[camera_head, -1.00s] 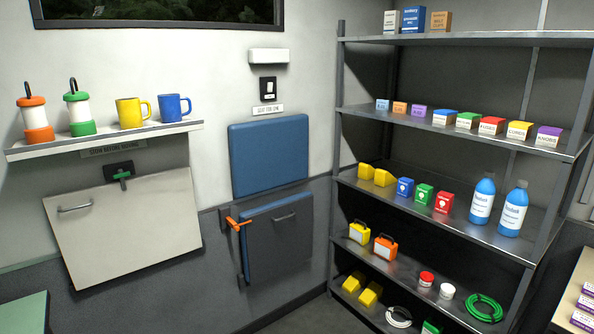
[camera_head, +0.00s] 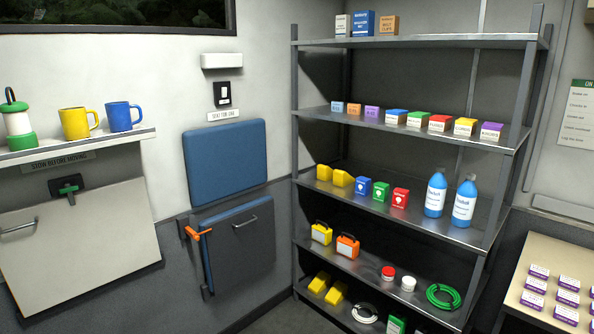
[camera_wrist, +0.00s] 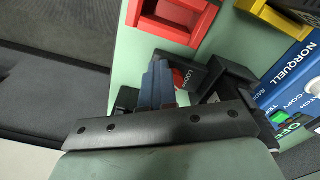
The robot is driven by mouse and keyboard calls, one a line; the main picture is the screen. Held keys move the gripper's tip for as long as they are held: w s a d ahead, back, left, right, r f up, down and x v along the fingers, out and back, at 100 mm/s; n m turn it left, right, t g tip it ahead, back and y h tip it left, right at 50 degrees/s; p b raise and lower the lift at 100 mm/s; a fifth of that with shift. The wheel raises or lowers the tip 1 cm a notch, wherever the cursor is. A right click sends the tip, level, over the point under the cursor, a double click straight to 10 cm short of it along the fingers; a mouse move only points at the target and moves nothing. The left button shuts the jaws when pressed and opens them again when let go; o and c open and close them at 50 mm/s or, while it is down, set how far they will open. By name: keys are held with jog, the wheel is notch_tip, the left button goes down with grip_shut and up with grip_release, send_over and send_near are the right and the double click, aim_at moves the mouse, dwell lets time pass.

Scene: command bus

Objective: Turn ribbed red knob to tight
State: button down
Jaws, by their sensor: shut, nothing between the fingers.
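No ribbed red knob can be made out clearly in either view. In the wrist view a dark block (camera_wrist: 194,74) on a pale green surface (camera_wrist: 133,60) carries a partly hidden label starting "LOO". A small red patch (camera_wrist: 179,78) shows beside it, too covered to identify. My gripper (camera_wrist: 161,66) appears as narrow blue-grey fingers, shut and empty, just left of that block. I cannot tell whether they touch it. My gripper is outside the head view.
In the wrist view a black bolted bar (camera_wrist: 165,127) crosses in front. A red tray (camera_wrist: 172,22), yellow tray (camera_wrist: 275,18) and blue "NORQUELL" unit (camera_wrist: 298,75) stand around. The head view shows a stocked shelf rack (camera_head: 420,145) and a blue fold-down seat (camera_head: 238,238).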

jog(key=shift+s+a+f, duration=0.1)
jog(key=shift+s+f, duration=0.2)
jog(key=shift+s, duration=0.25)
jog(key=shift+s+f, duration=0.25)
jog(key=shift+s, duration=0.3)
jog(key=shift+s+a, duration=0.2)
jog(key=shift+a, duration=0.05)
jog(key=shift+s, duration=0.1)
jog(key=shift+s+d, duration=0.1)
jog(key=shift+d, duration=0.3)
notch_tip(320, 180, up, 6)
jog(key=shift+w, duration=0.25)
jog(key=shift+a+r, duration=0.1)
